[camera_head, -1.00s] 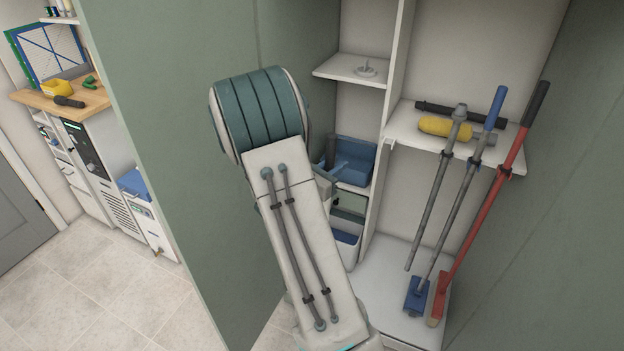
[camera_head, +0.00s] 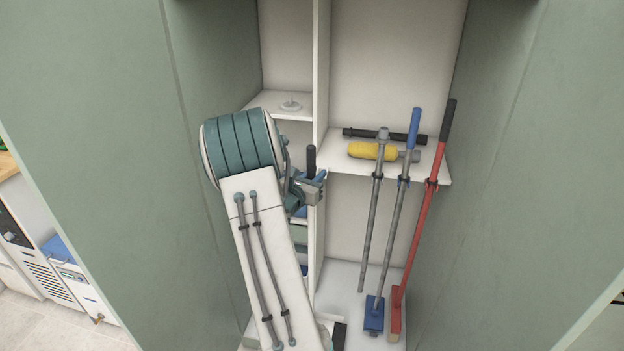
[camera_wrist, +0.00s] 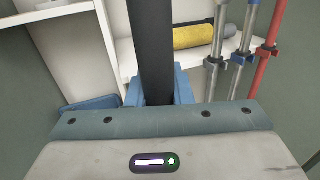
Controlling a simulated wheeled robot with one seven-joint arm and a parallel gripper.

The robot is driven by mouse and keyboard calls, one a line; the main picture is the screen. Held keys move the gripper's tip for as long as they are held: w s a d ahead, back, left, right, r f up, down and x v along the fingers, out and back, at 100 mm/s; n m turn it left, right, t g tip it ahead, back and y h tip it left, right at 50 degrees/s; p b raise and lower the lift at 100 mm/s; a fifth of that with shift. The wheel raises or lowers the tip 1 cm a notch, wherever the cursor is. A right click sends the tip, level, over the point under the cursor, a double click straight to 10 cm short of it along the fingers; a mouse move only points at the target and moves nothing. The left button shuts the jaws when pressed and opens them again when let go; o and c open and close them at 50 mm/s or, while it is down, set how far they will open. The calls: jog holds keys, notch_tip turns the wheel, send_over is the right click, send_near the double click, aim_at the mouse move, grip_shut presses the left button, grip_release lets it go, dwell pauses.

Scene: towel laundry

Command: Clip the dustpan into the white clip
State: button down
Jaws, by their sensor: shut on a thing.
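My gripper (camera_head: 308,187) is in front of the cupboard's middle divider, shut on an upright black handle (camera_head: 311,161). The handle also rises through the middle of the wrist view (camera_wrist: 152,45), with blue parts on both sides of its lower end. I take it as the dustpan's handle; its pan cannot be made out, hidden by my gripper. A small round white piece (camera_head: 290,105) lies on the upper left shelf; I cannot tell if it is the white clip. No other white clip stands out.
A red-handled broom (camera_head: 421,220), a blue-ended tool (camera_head: 392,240) and a grey pole (camera_head: 370,230) hang at the right shelf's edge. A yellow roller (camera_head: 370,151) lies on that shelf (camera_head: 340,160). Blue and green bins stand left of the divider. Green cupboard walls flank both sides.

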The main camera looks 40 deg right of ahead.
jog(key=w+d, duration=0.6)
jog(key=d, duration=0.3)
jog(key=shift+f, duration=0.15)
jog(key=shift+d, duration=0.1)
jog(key=shift+w+d+f+b, duration=0.1)
jog(key=shift+w+d+b, duration=0.1)
jog(key=shift+b, duration=0.7)
dwell(0.8)
jog(key=shift+d, duration=0.2)
dwell(0.5)
jog(key=shift+w+d, duration=0.55)
jog(key=shift+d, duration=0.15)
jog(key=shift+w+d, duration=0.1)
jog(key=shift+d, duration=0.1)
dwell(0.5)
jog(key=shift+w+d+b, duration=0.4)
jog(key=shift+d, duration=0.25)
jog(key=shift+w+d, duration=0.4)
jog(key=shift+d, duration=0.15)
dwell(0.9)
